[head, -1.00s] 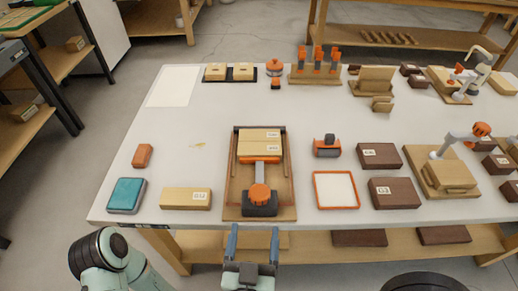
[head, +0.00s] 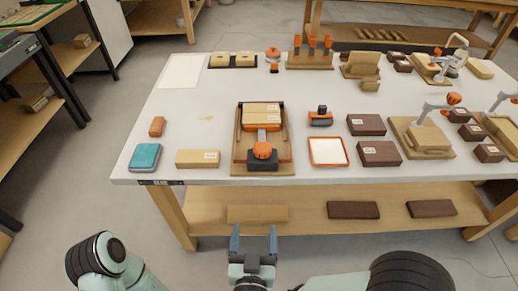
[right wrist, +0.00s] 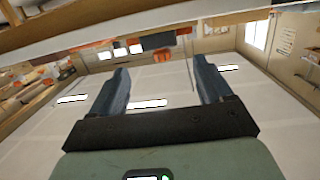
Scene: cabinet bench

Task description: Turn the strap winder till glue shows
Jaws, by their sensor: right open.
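The strap winder, an orange knob (head: 263,150) on a dark base, sits at the front of a wooden clamping tray (head: 238,168). A grey bar runs from the knob to an orange crosspiece (head: 262,127). Behind it lie pale wooden blocks (head: 262,109) with labels. I cannot make out any glue at the joint. My right gripper (head: 254,240) is open and empty, in front of the bench and below its front edge, apart from the winder. The right wrist view shows its two spread fingers (right wrist: 160,90) with nothing between them. My left gripper is out of view.
The white benchtop (head: 215,130) also holds a teal-topped box (head: 145,157), a pale block (head: 198,158), an orange-framed tray (head: 328,151) and dark blocks (head: 379,153). A lower shelf (head: 290,211) carries more blocks. Floor is free in front of it.

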